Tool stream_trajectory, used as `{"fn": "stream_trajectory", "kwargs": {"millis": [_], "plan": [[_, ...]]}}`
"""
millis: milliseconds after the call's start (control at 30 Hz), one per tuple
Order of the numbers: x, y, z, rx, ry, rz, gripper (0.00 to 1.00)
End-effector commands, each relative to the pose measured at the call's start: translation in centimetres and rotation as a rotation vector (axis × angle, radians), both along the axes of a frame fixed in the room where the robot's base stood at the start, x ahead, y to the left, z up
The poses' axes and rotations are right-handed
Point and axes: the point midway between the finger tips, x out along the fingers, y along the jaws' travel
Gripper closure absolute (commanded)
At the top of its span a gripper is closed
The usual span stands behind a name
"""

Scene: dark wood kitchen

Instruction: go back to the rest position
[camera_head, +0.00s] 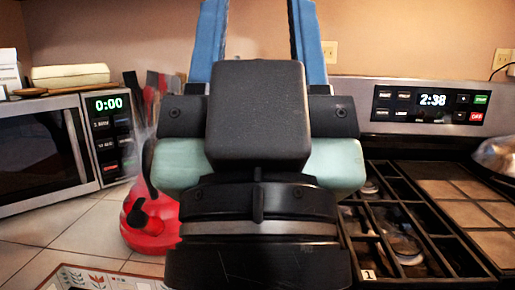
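My gripper (258,22) rises in the middle of the head view, close to the camera, with its black body below. Its two blue fingers point up and stand wide apart, reaching the top edge of the picture. Only the plain wall shows between them, so it is open and empty. My gripper's body hides the middle of the counter and part of the stove.
A microwave (40,150) stands on the tiled counter at left. A red kettle (155,225) with a black handle stands beside my gripper's left side. A stove (440,215) with black grates is at right. A patterned mat (95,280) lies at the front left.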

Motion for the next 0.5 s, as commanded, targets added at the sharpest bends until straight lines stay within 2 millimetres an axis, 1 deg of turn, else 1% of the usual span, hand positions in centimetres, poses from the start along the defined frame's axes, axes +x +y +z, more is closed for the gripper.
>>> {"fn": "stream_trajectory", "kwargs": {"millis": [33,500], "plan": [[0.1,0.0,3.7,0.000,0.003,0.000,0.53],[0.2,0.1,17.8,-0.001,0.008,0.002,0.53]]}}
